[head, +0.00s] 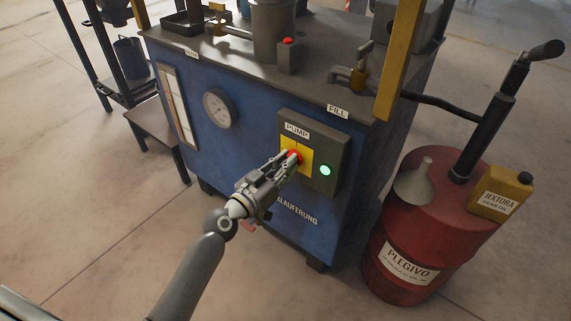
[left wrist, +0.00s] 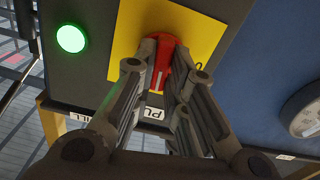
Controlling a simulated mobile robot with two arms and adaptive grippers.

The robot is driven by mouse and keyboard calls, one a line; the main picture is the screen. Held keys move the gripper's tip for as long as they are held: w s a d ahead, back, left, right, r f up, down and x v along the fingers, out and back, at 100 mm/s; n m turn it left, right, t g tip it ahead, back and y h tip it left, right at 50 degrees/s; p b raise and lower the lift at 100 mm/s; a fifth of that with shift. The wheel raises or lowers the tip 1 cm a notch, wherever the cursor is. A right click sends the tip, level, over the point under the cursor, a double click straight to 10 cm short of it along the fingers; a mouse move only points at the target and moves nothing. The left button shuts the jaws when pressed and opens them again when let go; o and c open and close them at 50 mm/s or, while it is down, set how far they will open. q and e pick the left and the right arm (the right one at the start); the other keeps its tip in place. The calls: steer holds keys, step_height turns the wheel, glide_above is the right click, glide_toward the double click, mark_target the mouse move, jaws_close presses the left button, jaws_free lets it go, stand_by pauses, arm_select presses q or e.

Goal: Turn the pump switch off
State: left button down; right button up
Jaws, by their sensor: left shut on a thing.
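The pump switch is a red rotary handle (head: 297,153) on a yellow plate (head: 304,166), under a PUMP label (head: 297,131) on a grey box. My left gripper (head: 292,157) reaches it from the lower left and is shut on the handle. In the left wrist view the red handle (left wrist: 161,78) sits between the fingertips (left wrist: 166,62). Its white line runs toward the PUMP label, and part of a 0 mark shows beside it on the yellow plate. The green lamp (head: 325,170) beside the switch is lit. My right gripper is not in view.
The grey box is on the front of a blue tank unit (head: 240,160) with a gauge (head: 220,108). A red drum (head: 390,235) with a funnel and a yellow can stands at the right. The floor in front is clear.

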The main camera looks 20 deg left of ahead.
arm_select(q)
steer(key=n, duration=0.5)
steer(key=n+p, duration=0.1)
steer(key=n, duration=1)
steer(key=shift+a+f, duration=0.25)
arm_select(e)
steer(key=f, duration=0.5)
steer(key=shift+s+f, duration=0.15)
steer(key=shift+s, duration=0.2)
arm_select(q)
steer(key=shift+n, duration=0.4)
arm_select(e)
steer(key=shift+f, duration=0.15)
arm_select(q)
steer(key=c, duration=1.5)
jaws_free()
steer(key=shift+o, duration=0.2)
